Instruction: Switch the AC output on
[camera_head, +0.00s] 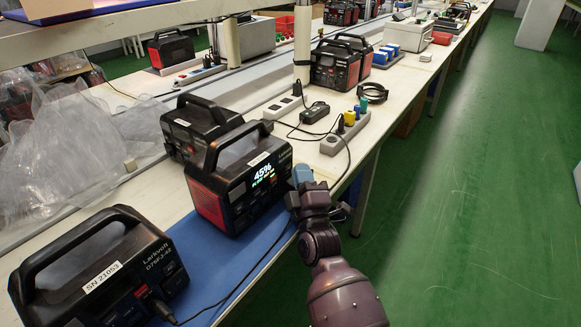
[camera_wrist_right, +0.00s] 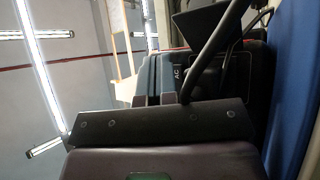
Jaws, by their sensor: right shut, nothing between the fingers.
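The power station (camera_head: 238,178) with a lit 45% display (camera_head: 264,173) stands on a blue mat (camera_head: 262,243) near the table's front edge. It is black with red sides and a top handle. My right gripper (camera_head: 301,175) is shut and empty, its blue fingertips close to the right part of the station's front panel. I cannot tell whether they touch it. In the right wrist view the fingers (camera_wrist_right: 160,76) point at the panel, and an "AC" label (camera_wrist_right: 178,72) shows beside them. The AC switch itself is not clearly visible. My left gripper is not in view.
Another power station (camera_head: 100,270) labelled SN 21093 stands at the lower left, with a cable along the mat. A third (camera_head: 198,127) stands right behind the lit one. A grey power strip (camera_head: 345,132) with coloured plugs lies beyond my gripper. Green floor is free at right.

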